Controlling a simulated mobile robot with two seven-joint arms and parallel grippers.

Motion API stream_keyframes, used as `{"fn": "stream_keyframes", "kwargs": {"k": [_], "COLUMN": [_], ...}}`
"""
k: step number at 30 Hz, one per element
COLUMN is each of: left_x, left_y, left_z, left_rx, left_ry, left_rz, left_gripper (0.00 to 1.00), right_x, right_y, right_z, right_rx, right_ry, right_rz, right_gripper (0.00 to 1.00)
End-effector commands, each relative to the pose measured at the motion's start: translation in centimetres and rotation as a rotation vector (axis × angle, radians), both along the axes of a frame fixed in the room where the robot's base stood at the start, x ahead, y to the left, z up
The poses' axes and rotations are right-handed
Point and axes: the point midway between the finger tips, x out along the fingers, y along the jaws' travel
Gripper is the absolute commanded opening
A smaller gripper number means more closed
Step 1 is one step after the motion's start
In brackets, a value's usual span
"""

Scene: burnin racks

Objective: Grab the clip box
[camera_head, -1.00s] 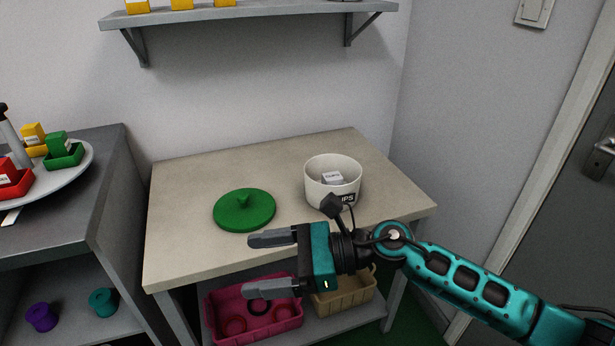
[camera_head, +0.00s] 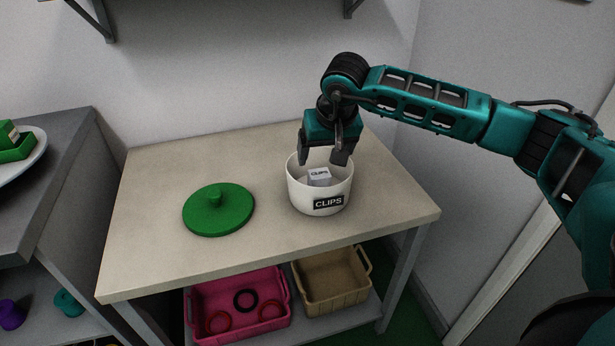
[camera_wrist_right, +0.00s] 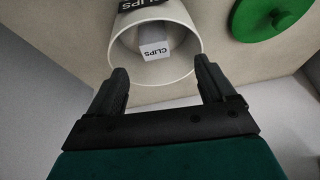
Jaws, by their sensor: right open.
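The clip box is a small white box (camera_head: 319,177) labelled CLIPS. It lies inside a round white bin (camera_head: 318,204), also labelled CLIPS, on the table. In the right wrist view the box (camera_wrist_right: 155,50) shows inside the bin's rim (camera_wrist_right: 198,52), ahead of and between the fingers. My right gripper (camera_head: 325,161) points down over the bin's opening with its fingers apart and empty. The fingertips are at about the rim's height in the head view; their exact depth I cannot tell. The right gripper (camera_wrist_right: 160,78) also shows open in the wrist view. My left gripper is not in view.
A green round lid (camera_head: 218,211) with a knob lies left of the bin on the table (camera_head: 150,250). Below are a pink basket (camera_head: 240,325) holding rings and a tan basket (camera_head: 333,285). A wall stands at the right. The table's left part is clear.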

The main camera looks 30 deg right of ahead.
Motion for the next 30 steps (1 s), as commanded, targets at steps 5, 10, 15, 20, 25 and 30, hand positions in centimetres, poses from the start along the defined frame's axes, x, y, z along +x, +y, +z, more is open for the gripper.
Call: {"fn": "stream_keyframes", "kwargs": {"k": [5,10,15,20,25,30], "left_x": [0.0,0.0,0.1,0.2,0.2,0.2], "left_y": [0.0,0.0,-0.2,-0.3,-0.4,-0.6], "left_z": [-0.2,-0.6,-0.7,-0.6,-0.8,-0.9], "left_rx": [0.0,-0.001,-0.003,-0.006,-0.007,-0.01], "left_ry": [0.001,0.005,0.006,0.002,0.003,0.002], "left_rz": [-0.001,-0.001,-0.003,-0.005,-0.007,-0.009], "left_gripper": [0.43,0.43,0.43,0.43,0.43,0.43], "right_x": [0.5,1.6,2.6,3.0,3.9,4.7], "right_y": [-1.1,-1.4,-1.6,-1.8,-2.2,-2.5], "right_z": [-0.7,-3.7,-6.1,-7.0,-9.1,-11.1], "right_rx": [-0.043,-0.04,-0.039,-0.038,-0.036,-0.037], "right_ry": [-0.001,0.0,-0.002,-0.004,0.0,-0.002], "right_rz": [0.005,0.004,0.005,0.005,0.003,0.004], "right_gripper": [0.83,0.83,0.83,0.83,0.83,0.83]}}
